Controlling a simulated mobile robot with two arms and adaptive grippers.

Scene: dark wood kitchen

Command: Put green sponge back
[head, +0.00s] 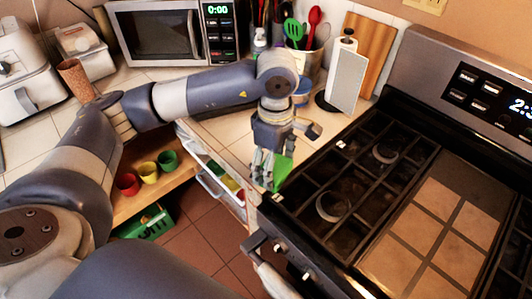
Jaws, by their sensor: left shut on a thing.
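My left gripper (264,172) hangs down from its arm near the counter's front edge, at the left side of the stove. It is shut on the green sponge (283,171), which shows as a bright green patch beside the fingers. Part of the sponge is hidden behind the fingers. Just left of the gripper an open drawer or rack (212,181) with a clear front holds a few coloured items that are too small to tell. My right gripper does not show.
The black gas stove (330,172) fills the right. A paper towel holder (346,75), a utensil pot (307,65) and a microwave (155,32) stand on the counter at the back. Red, yellow and green cups (148,172) sit on a wooden shelf, above a green box (146,224).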

